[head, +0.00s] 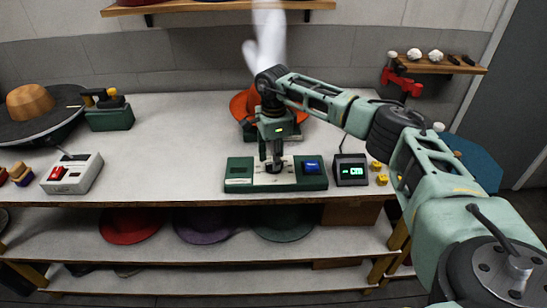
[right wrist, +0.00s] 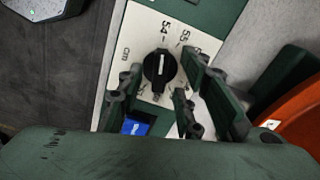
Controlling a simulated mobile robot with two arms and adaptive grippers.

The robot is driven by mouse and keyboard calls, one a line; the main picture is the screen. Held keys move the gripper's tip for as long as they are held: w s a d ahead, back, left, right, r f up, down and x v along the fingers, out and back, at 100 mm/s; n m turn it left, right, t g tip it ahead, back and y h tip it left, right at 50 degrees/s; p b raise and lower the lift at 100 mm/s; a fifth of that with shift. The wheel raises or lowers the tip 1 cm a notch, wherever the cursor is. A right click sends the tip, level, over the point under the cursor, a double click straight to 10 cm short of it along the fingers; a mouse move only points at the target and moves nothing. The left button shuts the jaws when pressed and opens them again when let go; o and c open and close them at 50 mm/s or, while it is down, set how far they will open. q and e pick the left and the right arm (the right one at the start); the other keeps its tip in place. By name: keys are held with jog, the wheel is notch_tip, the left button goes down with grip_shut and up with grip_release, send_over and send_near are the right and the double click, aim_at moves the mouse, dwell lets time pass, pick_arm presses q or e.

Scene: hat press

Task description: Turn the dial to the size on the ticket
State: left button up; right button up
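The dial (right wrist: 158,68) is a round black knob with a white pointer line on a cream plate, marked with numbers including 54 and 55 and "cm". In the right wrist view its pointer line lies roughly toward the 54 side. In the head view the plate sits in a green box (head: 236,172) at the table's front edge. My right gripper (head: 273,164) points down over the dial, its fingers open on either side of the knob; contact is unclear. My left gripper is out of view.
A black box with a green display (head: 350,170) stands right of the dial box, near small yellow blocks (head: 381,180). An orange hat (head: 240,104) is behind my right gripper. A white box with a red switch (head: 72,174) stands left; the table between is clear.

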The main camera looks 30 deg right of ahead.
jog(key=shift+f, duration=0.65)
grip_shut()
